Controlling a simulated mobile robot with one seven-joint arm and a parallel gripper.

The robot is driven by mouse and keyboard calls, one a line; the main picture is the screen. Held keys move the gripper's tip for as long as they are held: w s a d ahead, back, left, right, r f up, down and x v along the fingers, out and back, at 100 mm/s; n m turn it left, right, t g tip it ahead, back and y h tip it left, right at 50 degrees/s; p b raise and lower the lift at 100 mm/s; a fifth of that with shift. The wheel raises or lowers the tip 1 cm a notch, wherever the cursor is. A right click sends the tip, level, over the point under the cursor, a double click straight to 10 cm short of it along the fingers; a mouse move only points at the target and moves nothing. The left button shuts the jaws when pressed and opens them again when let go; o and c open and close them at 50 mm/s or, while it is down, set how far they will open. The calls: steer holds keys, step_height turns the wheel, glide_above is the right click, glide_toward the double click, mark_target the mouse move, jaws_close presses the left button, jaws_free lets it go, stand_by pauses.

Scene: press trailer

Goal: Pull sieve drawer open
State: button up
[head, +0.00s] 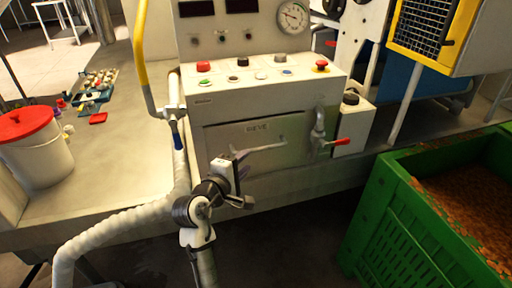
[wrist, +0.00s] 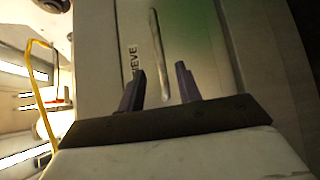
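The sieve drawer (head: 225,143) is a pale panel marked SIEVE, set in the front of the press cabinet. It looks flush and closed. Its slim metal bar handle (head: 264,148) runs across the panel at a slant. In the wrist view the handle (wrist: 159,55) stands upright beside the lettering. My gripper (head: 243,168) is just in front of the drawer, a little below and left of the handle. In the wrist view my gripper (wrist: 159,72) is open, with two dark fingers apart. The handle lies beyond and between the fingertips; contact is not visible.
A red-handled valve (head: 335,142) sits right of the drawer. Buttons and a red stop knob (head: 321,65) are above. A green crate (head: 405,215) of brown pieces stands at right. A yellow rail (head: 140,55), a red-lidded bucket (head: 35,155) and small parts are left.

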mark_target(258, 149)
steer(key=p+x, duration=0.1)
steer(key=x, duration=0.8)
steer(key=shift+a, duration=0.1)
jaws_close()
